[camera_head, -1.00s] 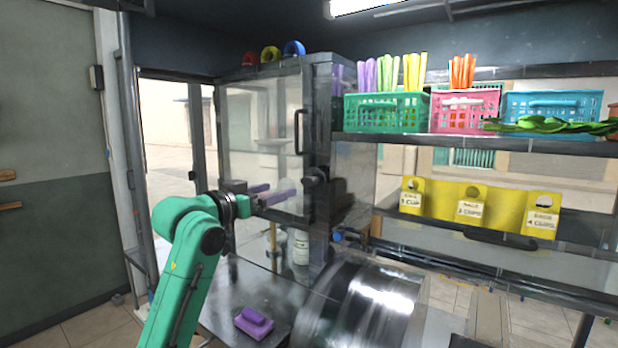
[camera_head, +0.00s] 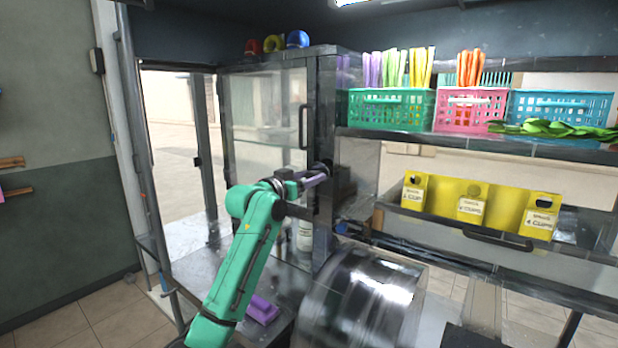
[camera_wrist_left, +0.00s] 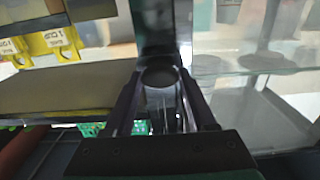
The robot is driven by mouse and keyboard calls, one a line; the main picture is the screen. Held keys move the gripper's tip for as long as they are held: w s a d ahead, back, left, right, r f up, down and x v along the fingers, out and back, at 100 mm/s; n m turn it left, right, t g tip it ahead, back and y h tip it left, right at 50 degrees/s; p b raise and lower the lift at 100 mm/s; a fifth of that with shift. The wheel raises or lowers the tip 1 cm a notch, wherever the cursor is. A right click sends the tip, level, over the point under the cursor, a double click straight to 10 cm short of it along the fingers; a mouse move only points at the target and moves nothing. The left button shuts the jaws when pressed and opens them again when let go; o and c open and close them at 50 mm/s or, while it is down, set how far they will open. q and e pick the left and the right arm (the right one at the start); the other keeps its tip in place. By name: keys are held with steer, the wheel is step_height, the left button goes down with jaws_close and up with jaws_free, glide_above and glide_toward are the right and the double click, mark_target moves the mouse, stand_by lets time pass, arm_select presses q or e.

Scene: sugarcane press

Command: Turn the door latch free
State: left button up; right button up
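The glass cabinet door (camera_head: 262,125) looks closed, with a dark vertical handle (camera_head: 302,127). The dark latch (camera_head: 325,165) sits on the post at the door's right edge, partly hidden by my left gripper. My left gripper (camera_head: 318,180) is at the latch, its purple fingers pointing right toward the post. In the left wrist view, the round end of the latch (camera_wrist_left: 160,76) lies between the tips of my left gripper (camera_wrist_left: 160,88), with a wide gap between the fingers. Whether they touch it is unclear. My right gripper is out of view.
A purple block (camera_head: 263,309) lies on the metal counter below my left arm. A shiny metal drum (camera_head: 365,300) stands to the right. A white bottle (camera_head: 304,236) is behind the arm.

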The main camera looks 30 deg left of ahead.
arm_select(q)
steer(key=shift+m, duration=2.2)
steer(key=m+p, duration=0.1)
steer(key=m, duration=0.2)
steer(key=shift+m+p, duration=0.3)
steer(key=m+p, duration=0.3)
steer(key=m, duration=0.2)
steer(key=shift+d, duration=0.1)
steer(key=m+p, duration=0.3)
steer(key=m, duration=0.1)
steer(key=shift+f+m, duration=0.15)
steer(key=shift+m, duration=0.25)
steer(key=shift+f, duration=0.1)
